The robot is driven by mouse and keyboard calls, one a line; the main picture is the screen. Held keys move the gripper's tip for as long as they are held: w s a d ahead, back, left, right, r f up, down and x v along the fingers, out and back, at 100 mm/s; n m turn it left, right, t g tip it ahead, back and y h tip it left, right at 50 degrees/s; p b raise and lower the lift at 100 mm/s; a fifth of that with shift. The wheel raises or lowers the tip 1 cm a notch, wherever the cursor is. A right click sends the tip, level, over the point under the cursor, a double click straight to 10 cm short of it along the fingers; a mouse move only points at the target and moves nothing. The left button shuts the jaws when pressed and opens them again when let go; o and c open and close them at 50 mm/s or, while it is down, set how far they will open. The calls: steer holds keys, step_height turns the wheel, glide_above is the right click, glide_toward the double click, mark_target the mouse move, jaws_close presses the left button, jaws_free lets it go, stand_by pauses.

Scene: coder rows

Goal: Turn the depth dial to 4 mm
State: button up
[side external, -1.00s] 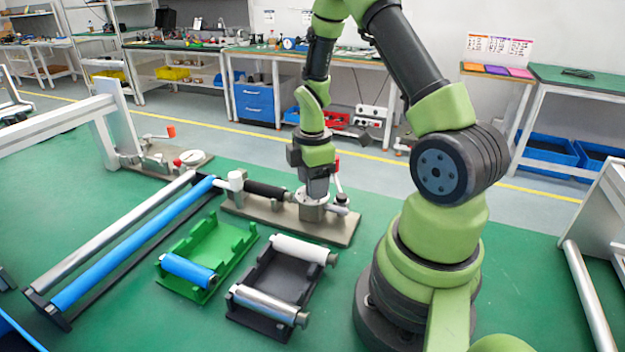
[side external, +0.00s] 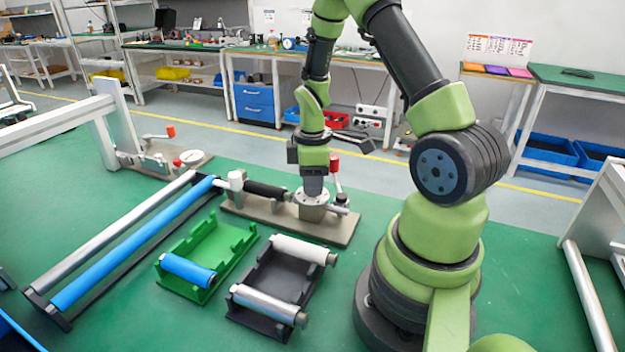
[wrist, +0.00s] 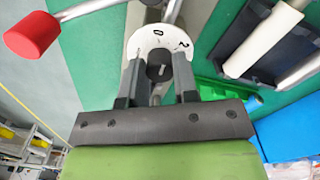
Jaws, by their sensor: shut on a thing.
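The depth dial (wrist: 142,42) shows in the wrist view as a white disc with black marks, and the figures 0 and 2 are readable. A dark round knob (wrist: 160,68) with a pale line on it sits at its middle. My gripper (wrist: 158,72) has one finger on each side of this knob and is shut on it. In the side view my gripper (side external: 312,188) points straight down onto the metal dial housing (side external: 312,208). The 4 mark cannot be made out; fingers and gripper body hide part of the dial.
A red-handled lever (side external: 335,163) stands close beside my gripper, also at upper left in the wrist view (wrist: 32,35). The housing is on a metal plate (side external: 345,229) with a black-gripped bar (side external: 266,190). Green (side external: 222,252) and black (side external: 262,285) roller trays lie in front.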

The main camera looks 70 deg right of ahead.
steer(key=m, duration=0.5)
steer(key=shift+m, duration=0.3)
steer(key=m, duration=0.9)
steer(key=shift+m, duration=0.4)
steer(key=m, duration=0.4)
steer(key=shift+m, duration=0.3)
steer(key=o, duration=0.9)
steer(key=shift+r, duration=0.15)
